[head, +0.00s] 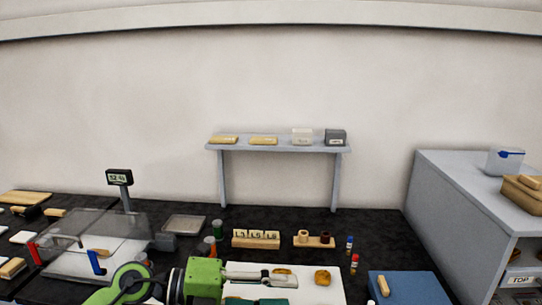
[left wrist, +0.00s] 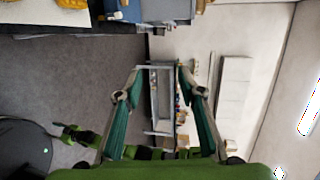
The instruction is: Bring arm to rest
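My left gripper (head: 285,289) reaches in from the left at the bottom of the head view, over a white board (head: 333,291). In the left wrist view my left gripper (left wrist: 160,72) has its two teal-padded fingers spread apart with nothing between them. Beyond the fingers that view shows the room. Part of the lower finger is cut off by the head view's bottom edge. My right gripper is in neither view.
A gold-brown piece (head: 322,277) lies on the white board. A blue mat (head: 418,289) is to its right. A number-block holder (head: 256,239) and a wooden cup rack (head: 314,240) stand behind. A clear shield (head: 95,232) is at left, a raised shelf (head: 278,146) at back.

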